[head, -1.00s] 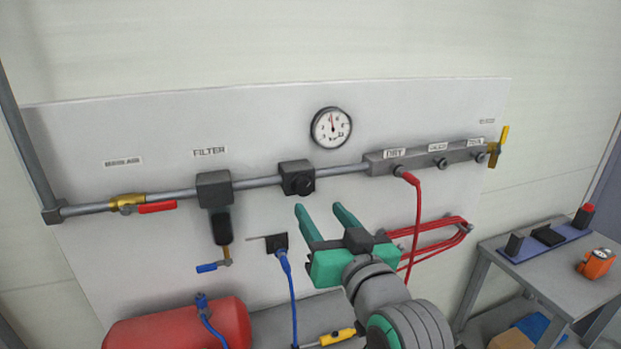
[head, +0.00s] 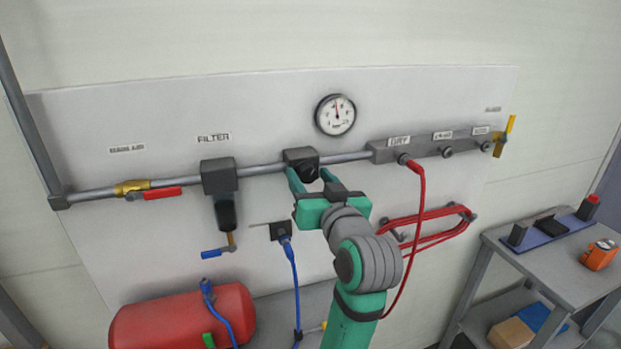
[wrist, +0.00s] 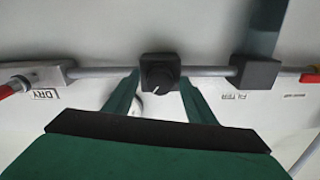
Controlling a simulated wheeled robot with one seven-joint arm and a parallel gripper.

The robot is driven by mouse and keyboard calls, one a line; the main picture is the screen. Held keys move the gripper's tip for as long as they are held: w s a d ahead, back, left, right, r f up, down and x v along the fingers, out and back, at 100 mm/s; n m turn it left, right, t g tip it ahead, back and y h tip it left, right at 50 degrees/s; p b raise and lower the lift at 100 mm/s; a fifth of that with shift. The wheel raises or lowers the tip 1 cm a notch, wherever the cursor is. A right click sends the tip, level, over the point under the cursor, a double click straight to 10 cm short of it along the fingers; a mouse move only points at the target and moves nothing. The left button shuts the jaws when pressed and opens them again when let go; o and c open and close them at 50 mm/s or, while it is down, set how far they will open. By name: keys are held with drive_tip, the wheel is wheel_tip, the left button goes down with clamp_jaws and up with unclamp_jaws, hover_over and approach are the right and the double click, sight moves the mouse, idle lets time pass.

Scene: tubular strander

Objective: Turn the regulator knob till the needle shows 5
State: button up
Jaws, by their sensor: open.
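The regulator is a dark block on the grey pipe with a round black knob (head: 309,173) on its front. In the wrist view the knob (wrist: 157,77) has a white pointer line and sits between my two fingers. My gripper (head: 309,177) is open, with a green finger on each side of the knob; a gap shows between knob and fingers in the wrist view. The round white gauge (head: 335,115) is above and right of the regulator. Its red needle points nearly straight up; the numerals are too small to read.
The filter (head: 219,177) hangs left of the regulator, with a red-handled valve (head: 155,193) further left. The outlet manifold (head: 430,147) is on the right, with a red hose (head: 420,190) hanging from it. A grey table (head: 550,262) stands at lower right.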

drive_tip(key=c, duration=1)
drive_tip(key=shift+m, duration=0.5)
drive_tip(key=shift+c, duration=0.2)
drive_tip(key=o, duration=1)
drive_tip(key=shift+o, duration=0.2)
drive_tip(key=v, duration=1.1)
drive_tip(key=shift+w, duration=0.1)
idle(0.7)
